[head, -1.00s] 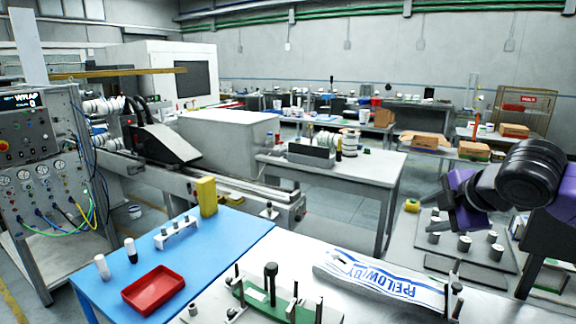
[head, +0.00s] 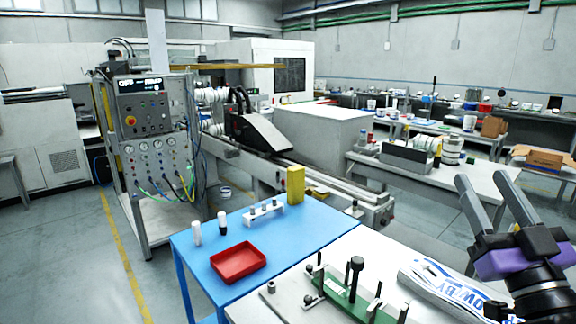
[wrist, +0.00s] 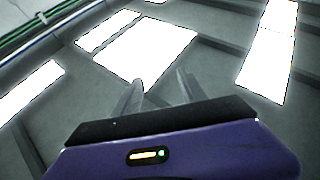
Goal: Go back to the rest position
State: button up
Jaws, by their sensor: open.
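My gripper (head: 484,200) is raised at the right of the head view, above the white table (head: 345,245). Its two grey fingers stand apart and point up, with nothing between them. In the wrist view my gripper (wrist: 158,92) shows its two fingers against the ceiling and its bright light panels (wrist: 150,45), with no object at the tips. Below and left of it, a white strip with blue lettering (head: 430,275) lies on the white table, partly hidden by my arm.
A blue table (head: 290,228) holds a red tray (head: 238,262), a yellow block (head: 296,185), small bottles (head: 222,222) and a white rack (head: 263,212). A green fixture with upright posts (head: 345,300) stands on the white table. A control cabinet (head: 150,150) stands at left. Floor is open at far left.

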jog(key=s+a+f+g+b, duration=0.2)
jog(key=s+a+f+g, duration=0.1)
jog(key=s+f, duration=1)
jog(key=s+a+f+m+g+b, duration=0.1)
jog(key=s+a+f+g+b, duration=0.1)
jog(key=s+f, duration=1.1)
jog(key=s+a+f+g+b, duration=0.2)
jog(key=s+a+f+g, duration=0.2)
jog(key=s+f, duration=0.8)
jog(key=shift+s+a+f, duration=0.4)
jog(key=shift+a+f, duration=0.1)
jog(key=shift+f, duration=0.4)
